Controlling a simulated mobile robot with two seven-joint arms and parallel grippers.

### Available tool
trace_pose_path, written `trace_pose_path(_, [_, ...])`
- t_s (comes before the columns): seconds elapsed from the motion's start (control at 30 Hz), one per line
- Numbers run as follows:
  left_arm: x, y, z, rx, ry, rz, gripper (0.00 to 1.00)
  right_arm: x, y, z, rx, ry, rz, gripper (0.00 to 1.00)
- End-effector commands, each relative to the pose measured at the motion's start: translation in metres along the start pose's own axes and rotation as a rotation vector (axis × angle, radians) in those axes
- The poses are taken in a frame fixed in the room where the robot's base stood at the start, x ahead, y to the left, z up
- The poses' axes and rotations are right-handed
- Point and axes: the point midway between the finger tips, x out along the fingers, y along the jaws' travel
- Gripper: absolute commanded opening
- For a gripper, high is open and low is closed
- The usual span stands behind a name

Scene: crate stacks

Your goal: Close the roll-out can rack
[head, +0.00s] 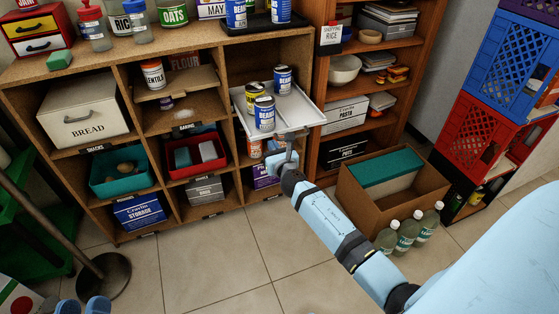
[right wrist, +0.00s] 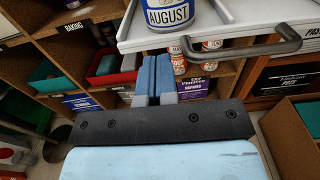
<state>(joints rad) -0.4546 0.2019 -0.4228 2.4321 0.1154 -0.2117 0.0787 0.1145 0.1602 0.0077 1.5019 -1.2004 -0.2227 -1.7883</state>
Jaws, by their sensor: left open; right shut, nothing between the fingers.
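The roll-out can rack is a white tray (head: 296,121) that sticks out from the upper right bay of the wooden shelf unit. It carries a yellow can (head: 255,92) and two blue-and-white cans (head: 264,114) (head: 282,80). In the right wrist view its white front edge (right wrist: 185,40) and dark bar handle (right wrist: 285,44) show. My right gripper (head: 287,157) is shut and empty, just below and in front of the tray; its blue fingers show in the right wrist view (right wrist: 155,78). My left gripper (head: 83,306) is open at the bottom left edge, far from the rack; only its fingertips show.
A cardboard box (head: 362,215) with a teal-topped thing and several green bottles (head: 407,232) stand on the floor at the right. A stand with a round base (head: 104,275) is at the left. The tiled floor (head: 215,255) before the shelves is clear.

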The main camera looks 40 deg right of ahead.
Motion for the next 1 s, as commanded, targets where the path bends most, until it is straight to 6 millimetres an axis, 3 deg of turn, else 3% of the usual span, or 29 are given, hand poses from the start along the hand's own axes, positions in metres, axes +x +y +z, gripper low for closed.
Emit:
trace_pose_path(0.1, [-0.001,-0.002,0.009,-0.001,-0.023,0.001,0.43,0.02,0.0,-0.001,0.001,-0.002,0.0,0.0])
trace_pose_path(0.23, [-0.001,-0.002,0.015,-0.003,-0.044,0.001,0.43,0.033,0.0,-0.001,0.0,-0.001,0.0,0.0])
trace_pose_path(0.77, [-0.001,-0.002,0.015,-0.002,-0.052,0.003,0.43,0.04,0.0,0.0,0.0,0.0,0.0,0.0])
trace_pose_path(1.0, [-0.002,-0.004,0.027,-0.006,-0.078,0.005,0.43,0.063,-0.001,-0.001,-0.001,-0.003,0.0,0.0])
